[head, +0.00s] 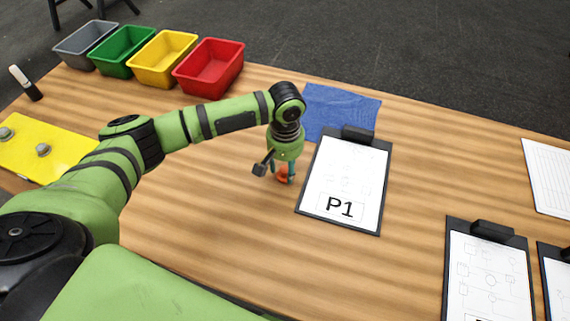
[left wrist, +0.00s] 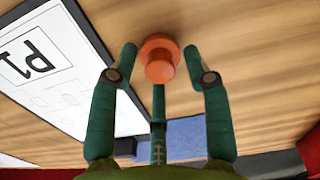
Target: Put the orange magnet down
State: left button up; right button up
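The orange magnet (head: 283,177) is a small round piece with a knob on a wider disc. It is between the fingertips of my left gripper (head: 282,172), low over the table to the left of the P1 clipboard. In the left wrist view the magnet (left wrist: 160,58) sits between two green fingertips (left wrist: 160,52), with the third finger below it. My right gripper is not in view.
The P1 clipboard (head: 345,185) lies close to the right of the gripper. A blue cloth (head: 340,108) lies behind it. Grey, green, yellow and red bins (head: 208,68) stand at the back left. A yellow plate (head: 40,148) is at left. Wood in front (head: 240,225) is clear.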

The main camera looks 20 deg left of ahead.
aim_at(286, 168)
pick_arm(q)
jog(key=shift+r, duration=0.1)
notch_tip(286, 168, up, 12)
jog(key=b, duration=0.2)
jog(key=shift+b, duration=0.3)
